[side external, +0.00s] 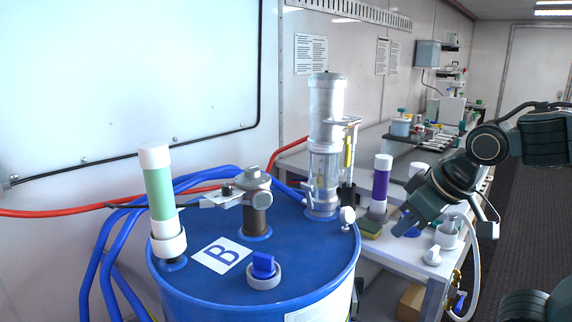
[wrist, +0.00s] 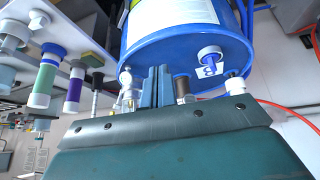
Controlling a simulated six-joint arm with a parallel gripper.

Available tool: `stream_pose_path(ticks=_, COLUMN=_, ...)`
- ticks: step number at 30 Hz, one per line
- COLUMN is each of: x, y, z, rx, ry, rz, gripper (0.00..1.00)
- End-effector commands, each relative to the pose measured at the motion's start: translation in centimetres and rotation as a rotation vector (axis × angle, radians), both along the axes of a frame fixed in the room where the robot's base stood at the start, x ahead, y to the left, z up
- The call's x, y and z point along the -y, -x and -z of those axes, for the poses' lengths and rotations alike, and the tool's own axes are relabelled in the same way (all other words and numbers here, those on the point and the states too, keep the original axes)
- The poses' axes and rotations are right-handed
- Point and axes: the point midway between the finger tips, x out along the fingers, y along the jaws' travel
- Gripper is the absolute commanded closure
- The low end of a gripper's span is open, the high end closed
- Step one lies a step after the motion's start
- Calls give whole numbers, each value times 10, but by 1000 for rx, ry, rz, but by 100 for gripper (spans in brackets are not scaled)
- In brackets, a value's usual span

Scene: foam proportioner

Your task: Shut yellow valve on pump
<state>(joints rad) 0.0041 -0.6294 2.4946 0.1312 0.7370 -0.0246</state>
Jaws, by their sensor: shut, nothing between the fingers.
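The pump (side external: 326,135), a tall grey and clear cylinder, stands upright at the back of the blue drum lid. A thin yellow part (side external: 348,152) shows upright on its right side; I cannot tell whether it is the valve or its setting. My gripper (side external: 404,224) is to the right of the drum, lower than the yellow part and apart from it. In the wrist view its blue fingers (wrist: 158,86) are together and empty. The fingers and gripper body hide part of the drum top there, and I cannot make out the yellow part clearly.
The blue drum (side external: 230,285) carries a green-banded cylinder (side external: 160,195), a brown-stemmed fitting (side external: 256,208) and a blue-handled cap (side external: 263,268). A purple cylinder (side external: 381,185) and a sponge (side external: 368,228) are on the bench between drum and gripper. A brass fitting (side external: 456,278) hangs at the bench edge.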

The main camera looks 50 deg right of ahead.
Motion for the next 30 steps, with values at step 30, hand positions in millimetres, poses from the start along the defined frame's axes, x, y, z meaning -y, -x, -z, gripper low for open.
stream_pose_path(ticks=30, x=188, y=-134, z=16, rx=118, ry=933, rz=170, gripper=100)
